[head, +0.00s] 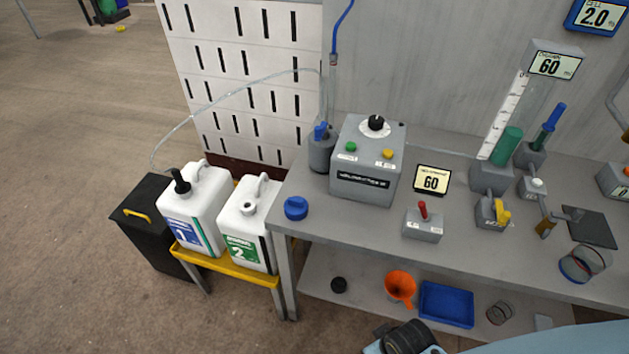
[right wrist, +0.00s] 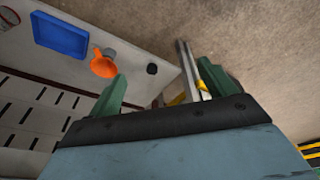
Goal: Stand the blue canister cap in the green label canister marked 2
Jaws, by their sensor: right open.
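The blue canister cap (head: 296,208) lies on the grey bench near its left front corner. The green label canister marked 2 (head: 257,199) is white and stands upright in the yellow-edged stand left of the bench. Its mouth shows as an open dark hole beside the handle. My right gripper (right wrist: 162,70) shows two green fingers spread apart in the right wrist view, with nothing between them. It is low, in front of the bench, away from the cap and canister. My left gripper is in neither view.
The blue label canister marked 1 (head: 191,211) stands left of canister 2, with a black cap and a thin tube. A grey pump box (head: 367,161) stands behind and right of the cap. The lower shelf holds an orange funnel (head: 400,286) and a blue tray (head: 446,304).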

